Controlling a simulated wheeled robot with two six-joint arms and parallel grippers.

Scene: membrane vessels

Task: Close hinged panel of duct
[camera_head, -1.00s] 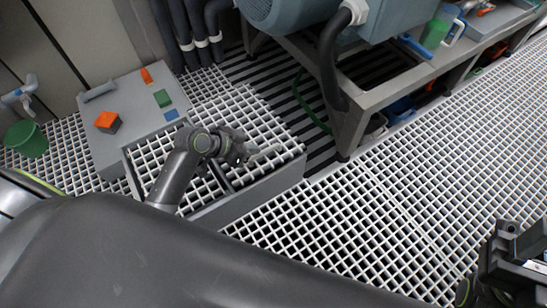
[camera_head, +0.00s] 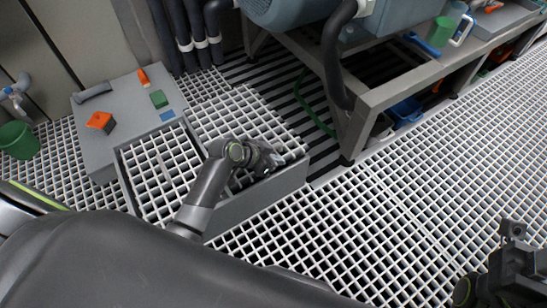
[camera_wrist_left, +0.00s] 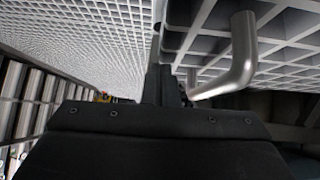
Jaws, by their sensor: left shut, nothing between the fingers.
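The duct (camera_head: 270,193) is a long grey box in the floor with white grid panels over it. Its right grid panel (camera_head: 235,118) looks tilted up, with a dark gap under its front edge; the exact angle is unclear. The left grid panel (camera_head: 150,185) lies flat. My left gripper (camera_head: 272,160) is shut and empty at the right part of the duct, by the gap. In the left wrist view, my gripper (camera_wrist_left: 170,82) is beside a bent metal handle (camera_wrist_left: 240,55) on a grid panel, apparently apart from it. My right gripper (camera_head: 513,232) is low at the right, its fingers unclear.
A grey block (camera_head: 103,150) with orange, green and blue items adjoins the duct's left end. A machine bench (camera_head: 375,105) stands at the back right. A green bucket (camera_head: 18,140) is far left. The grid floor at the right is clear.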

